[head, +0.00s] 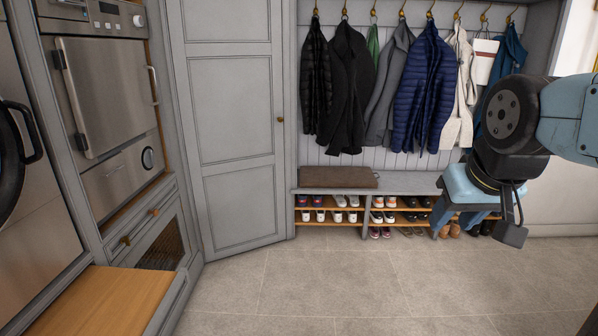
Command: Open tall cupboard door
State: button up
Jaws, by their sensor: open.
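The tall cupboard door (230,110) is a grey panelled door left of the coat bench in the head view. It appears shut. A small brass knob (280,119) sits on its right side at about mid-height. My gripper (513,215) is at the right side of the view, well away from the door and its knob. It points downward, is open and has nothing visible between its fingers. My arm hides part of the coats and bench behind it.
Several coats (425,85) hang above a shoe bench (405,183) with a brown cushion (335,177). An oven (105,95) and a wooden-topped unit (95,300) line the left. The tiled floor (330,280) is clear.

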aim_at(227, 54)
jog(key=u, duration=0.15)
jog(key=i, duration=2.15)
jog(key=u, duration=0.35)
jog(key=i, duration=1.05)
jog(key=u, duration=0.1)
